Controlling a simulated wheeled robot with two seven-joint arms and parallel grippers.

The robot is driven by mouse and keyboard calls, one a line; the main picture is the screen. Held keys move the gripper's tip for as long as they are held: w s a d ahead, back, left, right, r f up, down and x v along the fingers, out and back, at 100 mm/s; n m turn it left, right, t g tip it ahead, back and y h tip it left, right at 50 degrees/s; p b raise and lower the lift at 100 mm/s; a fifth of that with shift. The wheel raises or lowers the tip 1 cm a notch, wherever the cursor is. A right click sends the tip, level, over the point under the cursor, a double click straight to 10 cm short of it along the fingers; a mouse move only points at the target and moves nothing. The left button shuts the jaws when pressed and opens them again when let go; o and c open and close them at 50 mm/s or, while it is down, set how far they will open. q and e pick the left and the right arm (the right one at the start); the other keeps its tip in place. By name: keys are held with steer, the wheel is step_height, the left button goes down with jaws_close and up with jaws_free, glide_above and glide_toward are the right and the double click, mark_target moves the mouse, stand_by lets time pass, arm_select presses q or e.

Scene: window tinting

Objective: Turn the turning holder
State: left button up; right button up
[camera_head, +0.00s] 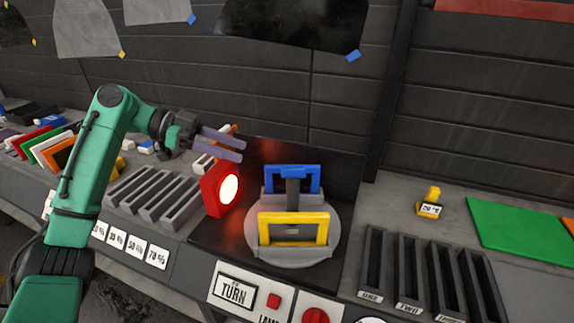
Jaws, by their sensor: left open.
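The turning holder (272,252) is a round light-grey turntable on a dark base. It carries a blue frame (292,172) at the back and a yellow frame (294,217) at the front, with a dark post between them. A plate marked TURN (234,290) is on the bench front below it. My left gripper (238,150) is open and empty, with its fingers pointing right. It is above and left of the holder, apart from it. My right gripper is not in view.
A red lamp with a lit white face (229,189) stands left of the holder. Red buttons (315,317) sit on the bench front. Slotted grey racks (410,275) stand at right, a yellow-topped gauge (430,202) and green sheet (515,228) beyond.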

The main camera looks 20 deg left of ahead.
mark_target(291, 167)
arm_select(q)
steer(key=p+x, duration=0.2)
steer(key=x, duration=0.4)
steer(key=p+x, duration=0.2)
steer(key=x, duration=0.5)
steer(key=shift+d+r, duration=0.1)
steer(key=shift+d, duration=0.25)
steer(key=shift+w+d+f, duration=0.1)
steer(key=shift+d+f, duration=0.2)
steer(key=shift+d, duration=0.1)
steer(key=shift+a, duration=0.1)
jaws_close()
steer(key=shift+r, duration=0.1)
